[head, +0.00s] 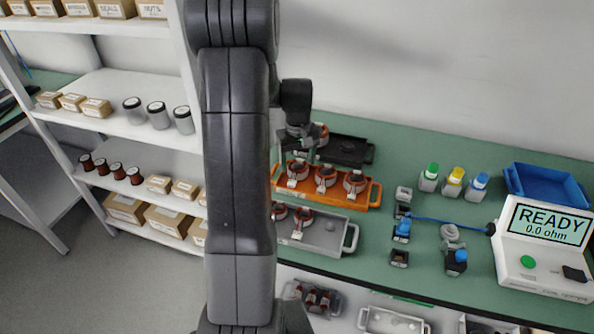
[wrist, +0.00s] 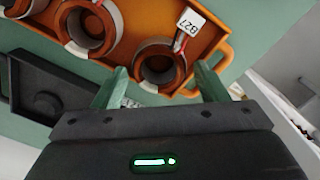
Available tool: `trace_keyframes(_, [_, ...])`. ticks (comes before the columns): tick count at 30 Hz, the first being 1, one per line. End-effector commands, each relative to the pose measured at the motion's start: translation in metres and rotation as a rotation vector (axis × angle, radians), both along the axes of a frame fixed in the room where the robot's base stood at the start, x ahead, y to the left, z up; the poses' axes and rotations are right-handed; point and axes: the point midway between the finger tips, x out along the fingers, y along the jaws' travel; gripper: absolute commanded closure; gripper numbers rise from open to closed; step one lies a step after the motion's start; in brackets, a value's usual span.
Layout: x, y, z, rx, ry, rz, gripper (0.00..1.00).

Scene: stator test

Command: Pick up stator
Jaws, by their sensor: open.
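An orange tray (head: 333,192) holds three copper-wound ring stators: a left one (head: 297,171), a middle one (head: 325,177) and a right one (head: 355,183), each with a white tag. My gripper (head: 299,157) is above the tray's left end, by the left stator. In the wrist view my open gripper (wrist: 160,84) has its green fingers to either side of a stator (wrist: 160,66) beside a tag reading B27 (wrist: 190,22). No grip on it shows. The orange tray (wrist: 211,35) and another stator (wrist: 90,28) also show there.
A black tray (head: 352,152) lies behind the orange one; a grey tray (head: 327,236) with stators lies in front. Bottles (head: 453,181), a blue bin (head: 540,186) and a meter reading READY (head: 540,250) are at right. Shelves (head: 130,130) stand at left.

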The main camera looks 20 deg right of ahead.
Motion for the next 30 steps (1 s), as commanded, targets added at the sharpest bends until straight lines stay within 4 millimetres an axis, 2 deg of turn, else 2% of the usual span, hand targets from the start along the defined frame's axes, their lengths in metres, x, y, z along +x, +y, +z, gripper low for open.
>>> trace_keyframes(3, [-0.002, 0.000, -0.018, 0.002, 0.004, 0.000, 0.33])
trace_keyframes(6, [-0.002, 0.000, -0.027, 0.001, 0.002, 0.000, 0.33])
trace_keyframes(14, [-0.001, 0.000, -0.030, 0.000, 0.000, 0.000, 0.33])
trace_keyframes(21, [-0.001, 0.000, -0.030, 0.000, 0.000, 0.000, 0.78])
trace_keyframes(30, [0.000, -0.001, -0.023, -0.002, -0.003, 0.000, 0.78])
